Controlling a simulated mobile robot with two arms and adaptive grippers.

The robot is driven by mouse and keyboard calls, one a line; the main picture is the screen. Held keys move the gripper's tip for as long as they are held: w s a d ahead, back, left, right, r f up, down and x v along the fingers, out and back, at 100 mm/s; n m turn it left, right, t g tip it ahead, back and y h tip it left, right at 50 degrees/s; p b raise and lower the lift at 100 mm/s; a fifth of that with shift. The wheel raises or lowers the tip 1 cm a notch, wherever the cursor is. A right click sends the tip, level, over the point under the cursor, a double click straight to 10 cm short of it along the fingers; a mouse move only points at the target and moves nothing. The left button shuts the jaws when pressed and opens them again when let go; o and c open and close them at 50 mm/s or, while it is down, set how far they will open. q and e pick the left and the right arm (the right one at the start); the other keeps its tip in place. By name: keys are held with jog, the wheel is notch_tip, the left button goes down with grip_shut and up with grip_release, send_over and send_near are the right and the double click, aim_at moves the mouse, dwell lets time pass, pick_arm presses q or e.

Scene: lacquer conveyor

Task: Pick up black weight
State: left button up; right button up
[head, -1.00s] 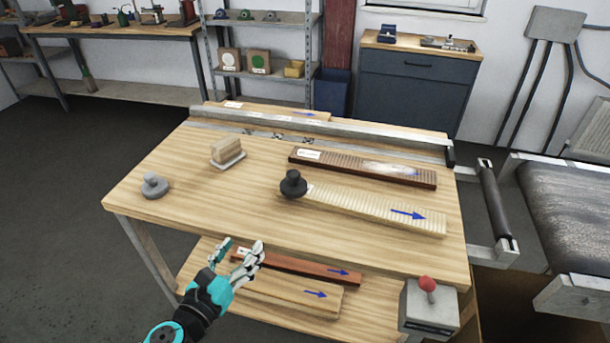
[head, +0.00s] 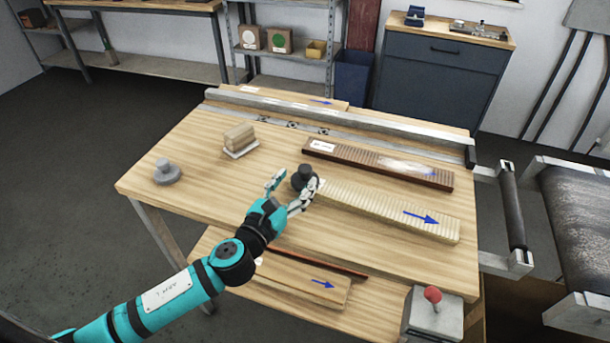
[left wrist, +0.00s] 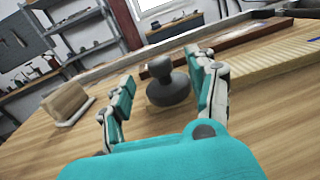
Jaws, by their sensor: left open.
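In the left wrist view the black weight (left wrist: 168,82) shows between and beyond the two open fingers (left wrist: 160,98). I cannot tell whether a finger touches it. My right gripper is not in view.
A grey weight (head: 166,172) and a wooden block on a pale base (head: 240,141) stand to the left. A dark ribbed board (head: 380,165) lies behind the light one. A metal rail (head: 340,124) runs along the back. A red-knobbed box (head: 432,312) is at the front right.

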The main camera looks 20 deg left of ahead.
aim_at(301, 174)
pick_arm(q)
jog(key=shift+w, duration=0.7)
jog(key=w, duration=0.2)
jog(key=w+d+p, duration=0.1)
jog(key=w, duration=0.1)
jog(key=shift+w+f, duration=0.1)
jog(key=shift+c, duration=0.2)
jog(key=c, duration=0.4)
grip_shut()
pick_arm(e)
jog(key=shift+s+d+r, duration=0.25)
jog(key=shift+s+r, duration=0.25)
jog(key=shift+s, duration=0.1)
